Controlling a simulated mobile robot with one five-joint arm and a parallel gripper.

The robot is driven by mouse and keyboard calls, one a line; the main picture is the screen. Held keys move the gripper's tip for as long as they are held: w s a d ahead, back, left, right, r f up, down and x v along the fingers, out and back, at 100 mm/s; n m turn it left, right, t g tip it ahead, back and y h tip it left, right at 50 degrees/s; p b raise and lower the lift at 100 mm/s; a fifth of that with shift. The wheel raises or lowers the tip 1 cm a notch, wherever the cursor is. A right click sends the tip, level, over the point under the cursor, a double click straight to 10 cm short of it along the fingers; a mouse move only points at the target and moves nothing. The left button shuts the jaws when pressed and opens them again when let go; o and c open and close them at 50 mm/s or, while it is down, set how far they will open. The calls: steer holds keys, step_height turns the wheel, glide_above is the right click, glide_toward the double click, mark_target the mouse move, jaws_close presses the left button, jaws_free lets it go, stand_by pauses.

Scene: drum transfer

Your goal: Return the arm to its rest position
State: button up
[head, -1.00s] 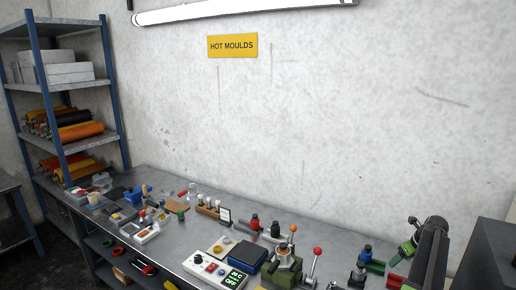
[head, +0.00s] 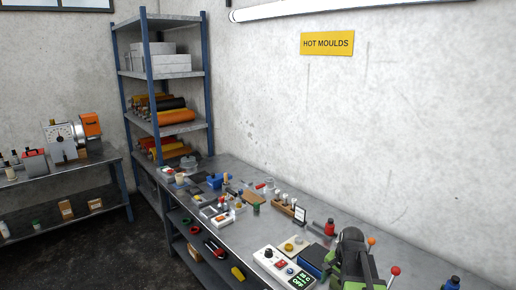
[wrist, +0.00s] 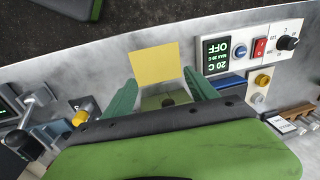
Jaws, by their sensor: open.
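My gripper (wrist: 160,92) shows in the wrist view with its two green fingers spread apart. No object is clearly held between them. A flat yellow square (wrist: 157,62) lies beyond the fingertips on the pale bench surface. A green part with a dark round spot shows between the fingers; I cannot tell what it belongs to. In the head view, a dark and green part of my arm (head: 354,255) stands over the front right of the bench (head: 225,255), and I cannot make out the fingertips there.
A control box (head: 284,268) with a green display sits close left of my arm; it also shows in the wrist view (wrist: 250,48). A blue box (head: 314,262) and a red-knobbed lever (head: 394,271) are close by. A shelf rack (head: 150,75) stands at the back left.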

steer(key=s+a+n, duration=0.3)
steer(key=a+n, duration=0.2)
steer(key=a, duration=0.4)
steer(key=s+a+n, duration=0.2)
steer(key=a+n, duration=0.4)
steer(key=a, duration=0.3)
steer(key=shift+m+g+h, duration=0.3)
steer(key=shift+g, duration=0.4)
steer(key=f+b, duration=0.1)
steer(key=s+d+f+b, duration=0.1)
steer(key=f+b, duration=0.1)
steer(key=s+f+b, duration=0.1)
steer(key=shift+s+d+f+b, duration=0.1)
steer(key=shift+d+f+b, duration=0.2)
steer(key=shift+f, duration=0.1)
